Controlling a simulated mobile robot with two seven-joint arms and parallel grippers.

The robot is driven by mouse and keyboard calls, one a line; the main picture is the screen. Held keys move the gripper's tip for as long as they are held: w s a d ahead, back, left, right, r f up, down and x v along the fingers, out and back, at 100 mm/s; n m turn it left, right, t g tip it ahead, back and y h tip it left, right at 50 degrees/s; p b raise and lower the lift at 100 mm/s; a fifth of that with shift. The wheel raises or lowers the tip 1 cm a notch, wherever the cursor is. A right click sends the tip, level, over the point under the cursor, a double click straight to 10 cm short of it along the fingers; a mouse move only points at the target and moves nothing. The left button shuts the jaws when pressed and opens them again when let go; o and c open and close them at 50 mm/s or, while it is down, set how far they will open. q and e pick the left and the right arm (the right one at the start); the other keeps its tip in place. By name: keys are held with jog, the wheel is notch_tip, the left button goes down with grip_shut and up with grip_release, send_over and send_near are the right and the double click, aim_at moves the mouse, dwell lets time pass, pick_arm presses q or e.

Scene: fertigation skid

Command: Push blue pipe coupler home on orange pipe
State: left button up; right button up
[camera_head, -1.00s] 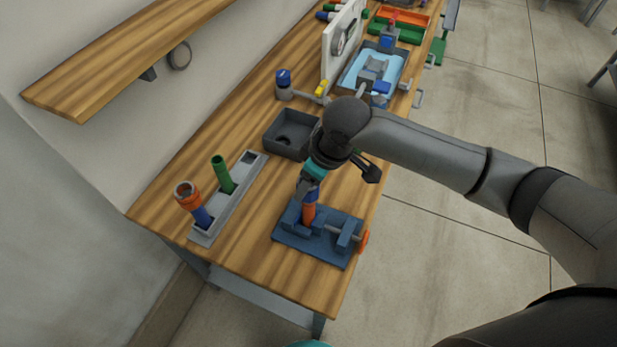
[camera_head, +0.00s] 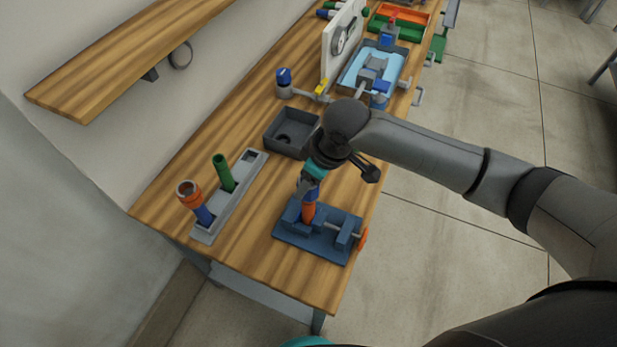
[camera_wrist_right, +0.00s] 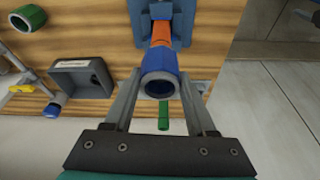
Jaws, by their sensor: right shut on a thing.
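The orange pipe (camera_head: 308,213) stands upright in the blue vise (camera_head: 290,235) on the bench; it also shows in the right wrist view (camera_wrist_right: 161,33). The blue coupler (camera_wrist_right: 159,84) is at the pipe's near end in that view, in line with it, with its open bore facing the camera. My right gripper (camera_wrist_right: 160,78) is shut on the coupler, one finger on each side. In the head view the fingers mostly cover the coupler (camera_head: 310,194). How far it sits over the pipe cannot be told. My left gripper is not in view.
A grey rack (camera_head: 240,196) on the left holds a green pipe (camera_head: 223,172) and a blue pipe with an orange fitting (camera_head: 187,190). A dark open box (camera_head: 291,131) stands behind my gripper. The vise has an orange handle (camera_head: 362,239) by the bench edge. Bare bench lies left of the vise.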

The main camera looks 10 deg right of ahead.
jog(key=shift+f, duration=0.4)
dwell(0.5)
jog(key=shift+p, duration=0.3)
jog(key=shift+p, duration=0.4)
jog(key=shift+f+p, duration=0.4)
jog(key=shift+f, duration=0.2)
dwell(1.0)
jog(key=shift+p, duration=0.35)
jog(key=shift+f, duration=0.1)
jog(key=o, duration=1.2)
